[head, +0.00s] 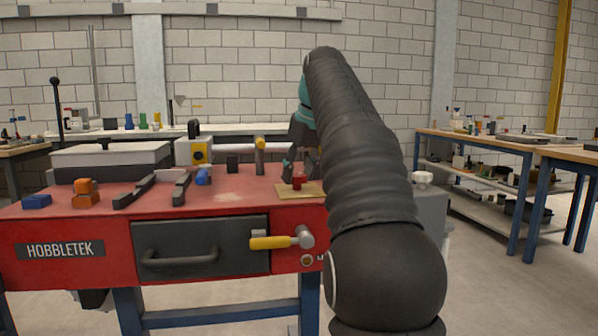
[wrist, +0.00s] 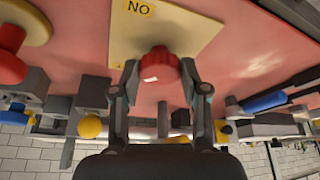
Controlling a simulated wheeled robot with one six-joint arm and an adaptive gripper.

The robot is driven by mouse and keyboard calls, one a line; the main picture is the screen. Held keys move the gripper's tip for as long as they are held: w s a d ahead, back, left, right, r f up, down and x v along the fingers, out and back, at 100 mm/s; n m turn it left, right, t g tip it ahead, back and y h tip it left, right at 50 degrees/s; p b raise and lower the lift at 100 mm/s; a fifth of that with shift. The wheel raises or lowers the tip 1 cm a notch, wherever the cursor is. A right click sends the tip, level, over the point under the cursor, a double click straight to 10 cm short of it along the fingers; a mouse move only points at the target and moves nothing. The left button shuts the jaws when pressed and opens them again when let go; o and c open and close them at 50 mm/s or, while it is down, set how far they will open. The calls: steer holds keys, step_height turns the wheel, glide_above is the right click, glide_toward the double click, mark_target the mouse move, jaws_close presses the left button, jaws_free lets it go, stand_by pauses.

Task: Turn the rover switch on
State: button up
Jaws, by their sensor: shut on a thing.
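The likely rover switch is a red knob (head: 298,182) on a pale yellow plate (head: 284,190) at the red bench's right. In the wrist view the red knob (wrist: 160,72) sits between my fingertips, and the plate (wrist: 185,35) carries a label (wrist: 138,8) that reads "NO" in this picture, or "ON" turned over. My gripper (wrist: 160,75) is shut on the knob, one finger at each side. In the head view my gripper (head: 291,170) reaches down at the knob, partly hidden behind my arm. A pointer mark on the knob is not clear.
A second red knob (wrist: 10,55) on a round yellowish base stands close by in the wrist view. A yellow-handled lever (head: 282,242) projects from the bench front.

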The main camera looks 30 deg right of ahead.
steer(key=m+p, duration=0.1)
steer(key=m, duration=0.1)
steer(key=m+h+p, duration=0.1)
steer(key=p, duration=0.1)
steer(key=shift+a+r+m+h, duration=0.2)
steer(key=shift+m+h, duration=0.1)
steer(key=shift+m, duration=0.1)
steer(key=m+h+p, duration=0.1)
steer(key=m+p, duration=0.1)
steer(key=m+g+p, duration=0.1)
steer(key=m+p, duration=0.1)
steer(key=m, duration=0.1)
steer(key=shift+w+a+h+p, duration=0.1)
steer(key=shift+w+h+p, duration=0.05)
steer(key=shift+h+p, duration=0.25)
steer(key=m+p, duration=0.1)
steer(key=m, duration=0.1)
steer(key=m+g+h+p, duration=0.1)
steer(key=m, duration=0.2)
steer(key=shift+w+a+f+g, duration=0.1)
steer(key=shift+w+f+g, duration=0.05)
steer(key=shift+g, duration=0.15)
steer(key=shift+w+f+m+g+h+p, duration=0.1)
steer(key=shift+m+g+h+p, duration=0.45)
steer(key=shift+m, duration=1.45)
steer(key=shift+g, duration=0.25)
steer(key=o, duration=1.1)
steer(key=shift+o, duration=0.2)
steer(key=shift+y, duration=0.25)
